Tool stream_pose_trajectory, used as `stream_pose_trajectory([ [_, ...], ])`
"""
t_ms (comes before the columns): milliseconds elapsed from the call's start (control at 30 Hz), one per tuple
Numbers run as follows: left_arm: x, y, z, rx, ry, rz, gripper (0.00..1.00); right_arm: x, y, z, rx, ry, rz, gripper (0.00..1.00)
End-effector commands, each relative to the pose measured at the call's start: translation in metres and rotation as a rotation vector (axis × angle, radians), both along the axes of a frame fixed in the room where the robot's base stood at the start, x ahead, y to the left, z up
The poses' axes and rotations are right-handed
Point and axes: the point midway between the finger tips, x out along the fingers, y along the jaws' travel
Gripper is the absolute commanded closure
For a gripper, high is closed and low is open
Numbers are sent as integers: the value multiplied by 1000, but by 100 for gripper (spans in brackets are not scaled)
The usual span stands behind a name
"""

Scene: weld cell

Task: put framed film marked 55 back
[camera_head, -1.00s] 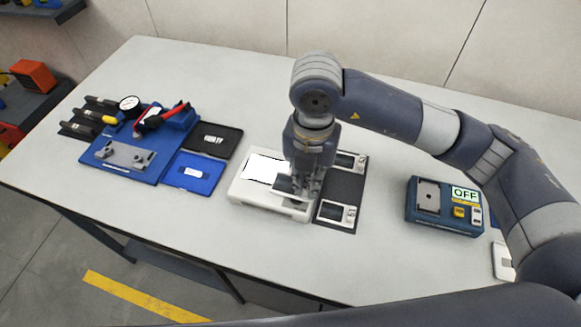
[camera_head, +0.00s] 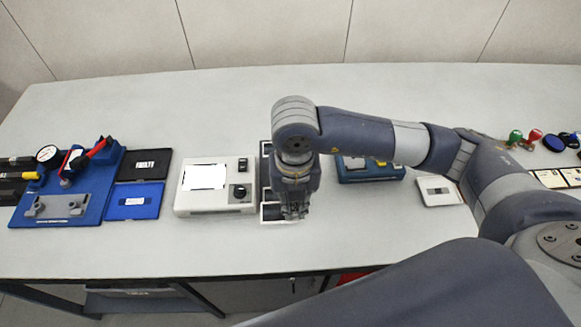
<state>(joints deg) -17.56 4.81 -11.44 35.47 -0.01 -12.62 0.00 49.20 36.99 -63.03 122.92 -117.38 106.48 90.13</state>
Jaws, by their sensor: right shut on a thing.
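My right gripper (camera_head: 294,212) points down over the dark mat (camera_head: 265,180), right of the white light box (camera_head: 215,202). It is shut on a thin framed film, mostly hidden by the fingers; its marking cannot be read. White-edged frames show beside the gripper, one (camera_head: 272,219) at its fingertips and one at the mat's back. I cannot tell whether the near one is the held film or lies on the mat. The light box has a bright, bare screen. My left gripper is not in view.
Left of the light box are a black case (camera_head: 143,167), a blue case (camera_head: 133,203) and a blue board (camera_head: 100,190) with a gauge. Behind my arm is a blue device (camera_head: 352,172); a white framed piece (camera_head: 438,191) lies right. The table's back is clear.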

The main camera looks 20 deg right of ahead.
Motion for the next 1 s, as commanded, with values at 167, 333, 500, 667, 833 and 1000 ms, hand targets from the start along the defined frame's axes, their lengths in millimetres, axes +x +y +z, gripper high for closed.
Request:
stream_pose_trajectory([
  [167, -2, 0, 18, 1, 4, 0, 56, 47, -15, 0, -2, 0, -9, 100],
  [333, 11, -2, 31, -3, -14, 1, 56, 86, -27, -3, -2, 0, -8, 100],
  [500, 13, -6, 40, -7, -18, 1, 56, 117, -35, -7, 0, 0, -5, 100],
  [667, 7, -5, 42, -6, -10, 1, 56, 131, -40, -10, 1, -1, -3, 100],
  [833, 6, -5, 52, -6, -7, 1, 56, 131, -40, -24, -1, 4, -3, 100],
  [1000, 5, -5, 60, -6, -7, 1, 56, 132, -40, -44, 0, 1, -2, 100],
])
